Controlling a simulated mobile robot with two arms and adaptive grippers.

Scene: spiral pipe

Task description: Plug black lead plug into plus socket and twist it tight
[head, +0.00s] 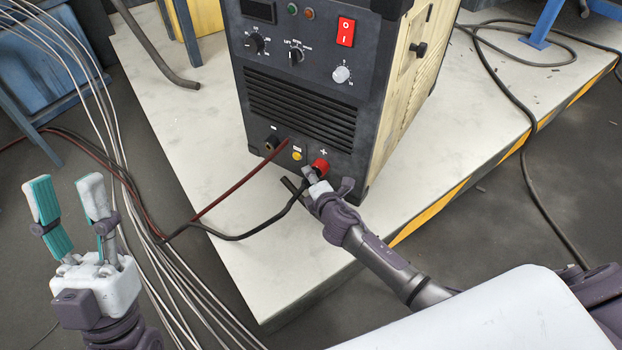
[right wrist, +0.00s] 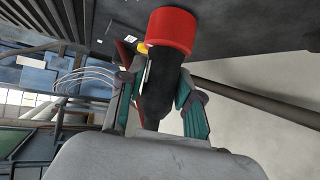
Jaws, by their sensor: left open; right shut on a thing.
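The welding machine (head: 300,105) stands on a pale platform. Its red plus socket (head: 320,167) is at the lower right of the front panel, under a plus mark. My right gripper (head: 312,180) is at this socket, shut on the black lead plug (right wrist: 157,88). In the right wrist view the plug is between the two fingers, and its far end meets the red socket (right wrist: 172,28). I cannot tell how deep it sits or whether it is twisted. The black lead (head: 245,235) trails left from the gripper. My left gripper (head: 70,212) is open and empty, far left of the machine.
A dark minus socket (head: 272,141) and a yellow one (head: 297,155) are left of the plus socket. A red lead (head: 230,188) rises toward them. Several pale wires (head: 150,245) run behind my left gripper. The platform (head: 180,130) has a striped edge at right.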

